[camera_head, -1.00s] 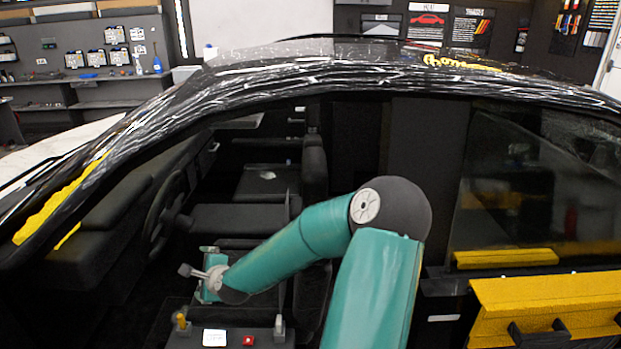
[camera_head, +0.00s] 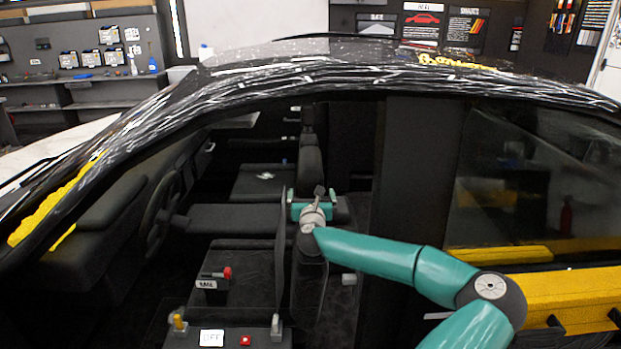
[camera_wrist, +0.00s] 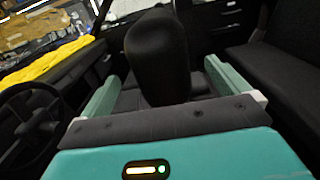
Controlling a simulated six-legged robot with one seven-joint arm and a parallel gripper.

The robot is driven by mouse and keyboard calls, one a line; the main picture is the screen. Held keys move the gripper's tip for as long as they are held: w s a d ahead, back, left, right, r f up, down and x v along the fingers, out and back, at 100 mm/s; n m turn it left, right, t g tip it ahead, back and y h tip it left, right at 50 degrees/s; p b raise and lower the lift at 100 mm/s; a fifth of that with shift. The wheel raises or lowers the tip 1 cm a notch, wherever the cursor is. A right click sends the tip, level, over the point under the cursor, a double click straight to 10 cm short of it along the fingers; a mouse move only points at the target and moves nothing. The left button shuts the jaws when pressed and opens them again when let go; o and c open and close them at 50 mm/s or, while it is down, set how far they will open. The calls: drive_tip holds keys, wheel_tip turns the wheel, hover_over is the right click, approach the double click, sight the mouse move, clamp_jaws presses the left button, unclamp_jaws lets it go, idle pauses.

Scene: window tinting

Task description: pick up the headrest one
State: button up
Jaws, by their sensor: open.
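A dark rounded headrest (camera_wrist: 157,52) stands upright in the middle of the wrist view, beyond my palm and between the lines of my two teal fingers. My gripper (camera_wrist: 163,78) is open, with a visible gap on each side of the headrest; no contact shows. In the head view my gripper (camera_head: 318,208) is inside the car, above the seats and near the seat back. A dark seat back with a headrest (camera_head: 308,122) stands behind it. I cannot tell whether it is the same headrest.
A small box with a red knob (camera_head: 213,281) sits on a dark seat. A white card (camera_head: 211,337) and a red button (camera_head: 245,340) lie on the near ledge. The steering wheel (camera_head: 160,212) is at left. The car roof (camera_head: 350,75) arches above; a yellow panel (camera_head: 570,295) is at right.

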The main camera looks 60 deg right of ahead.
drive_tip(key=x, duration=0.7)
drive_tip(key=shift+w+d+f, duration=0.1)
drive_tip(key=shift+d, duration=0.15)
drive_tip(key=c, duration=1.4)
drive_tip(key=shift+r, duration=0.2)
wheel_tip(320, 180, up, 18)
drive_tip(key=shift+f, duration=0.15)
